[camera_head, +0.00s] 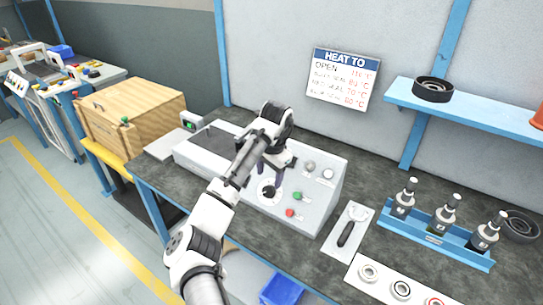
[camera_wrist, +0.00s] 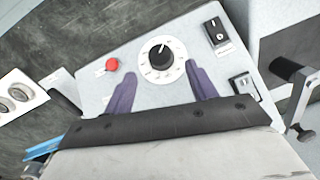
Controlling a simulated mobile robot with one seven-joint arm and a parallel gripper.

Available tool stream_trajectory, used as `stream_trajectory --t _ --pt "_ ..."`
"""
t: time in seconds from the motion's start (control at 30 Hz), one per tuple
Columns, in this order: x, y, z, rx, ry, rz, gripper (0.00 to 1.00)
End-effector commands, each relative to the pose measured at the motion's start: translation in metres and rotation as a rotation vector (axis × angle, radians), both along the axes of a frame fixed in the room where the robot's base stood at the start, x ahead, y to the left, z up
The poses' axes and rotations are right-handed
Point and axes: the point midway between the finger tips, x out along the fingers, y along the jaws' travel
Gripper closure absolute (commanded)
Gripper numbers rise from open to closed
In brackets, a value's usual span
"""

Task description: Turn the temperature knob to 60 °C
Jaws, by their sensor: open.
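The temperature knob (camera_wrist: 161,54) is black and round with a white pointer line, set in a white dial ring with markings too small to read. It sits on the sloped front of a light grey heater box (camera_head: 318,205); the knob also shows in the head view (camera_head: 268,192). My gripper (camera_wrist: 162,84) is open, its two purple fingers apart on either side of the dial's near edge in the wrist view. No contact with the knob shows. In the head view my gripper (camera_head: 268,174) is over the knob and partly hides the dial.
A red button (camera_wrist: 112,64), a green button (camera_head: 297,196) and black switches (camera_wrist: 215,32) are near the knob. A wall sign (camera_head: 343,78) reads "HEAT TO". A tool on a white plate (camera_head: 349,232) and a blue bottle rack (camera_head: 436,238) stand right of the box.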

Motion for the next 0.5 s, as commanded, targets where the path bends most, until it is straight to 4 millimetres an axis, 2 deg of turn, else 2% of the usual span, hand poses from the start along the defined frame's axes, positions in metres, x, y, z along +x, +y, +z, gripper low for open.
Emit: stream_trajectory --t 0.03,0.2,0.5 --pt "0.001 0.0 0.011 0.004 -0.006 -0.002 0.43" --pt "-0.002 -0.002 0.041 0.003 -0.004 0.0 0.43" --pt "-0.005 -0.006 0.075 0.0 0.0 0.0 0.43"
